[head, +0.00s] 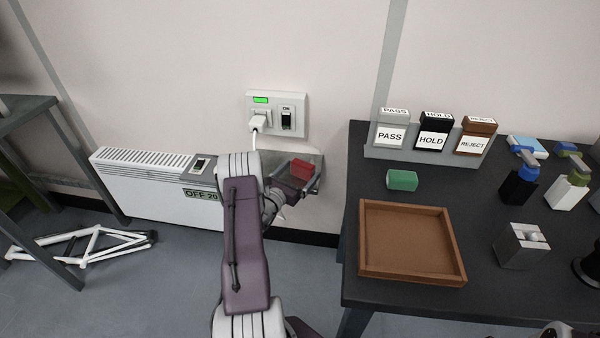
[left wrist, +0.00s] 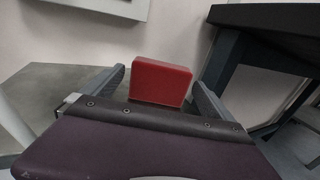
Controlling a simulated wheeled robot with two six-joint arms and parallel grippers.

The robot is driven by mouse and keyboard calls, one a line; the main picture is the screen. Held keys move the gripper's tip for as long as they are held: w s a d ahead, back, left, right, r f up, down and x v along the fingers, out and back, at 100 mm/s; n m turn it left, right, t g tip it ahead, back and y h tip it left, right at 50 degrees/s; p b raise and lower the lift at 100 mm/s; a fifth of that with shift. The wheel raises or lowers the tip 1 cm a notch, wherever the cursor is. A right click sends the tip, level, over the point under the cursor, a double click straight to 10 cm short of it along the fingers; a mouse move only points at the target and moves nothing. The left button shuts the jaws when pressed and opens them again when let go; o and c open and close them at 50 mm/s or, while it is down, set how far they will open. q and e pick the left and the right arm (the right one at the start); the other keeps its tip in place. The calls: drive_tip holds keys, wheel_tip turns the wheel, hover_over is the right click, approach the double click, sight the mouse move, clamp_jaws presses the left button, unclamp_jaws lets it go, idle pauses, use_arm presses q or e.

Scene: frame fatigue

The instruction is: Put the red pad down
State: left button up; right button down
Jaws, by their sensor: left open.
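The red pad (head: 301,169) is a small red block at a grey metal shelf (head: 276,161) on the wall, just right of my left forearm. In the left wrist view the red pad (left wrist: 160,82) stands between the two fingers of my left gripper (left wrist: 158,85), with a gap on each side. The left gripper is open around the pad and does not grip it. In the head view my own arm partly hides the left gripper (head: 297,188) and the shelf. Whether the pad's underside touches the shelf cannot be seen. My right gripper is not in view.
A socket panel (head: 294,104) with a plug is above the shelf, and a white heater (head: 140,188) is to its left. The dark table (head: 376,183) at right holds a wooden tray (head: 449,237), a green block (head: 402,180) and labelled blocks. A white frame (head: 90,243) lies on the floor.

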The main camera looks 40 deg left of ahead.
use_arm(q)
drive_tip(key=s+d+p, duration=0.1)
drive_tip(key=s+p, duration=0.1)
drive_tip(key=s, duration=0.9)
drive_tip(key=shift+s+d, duration=0.15)
drive_tip(key=shift+s, duration=0.2)
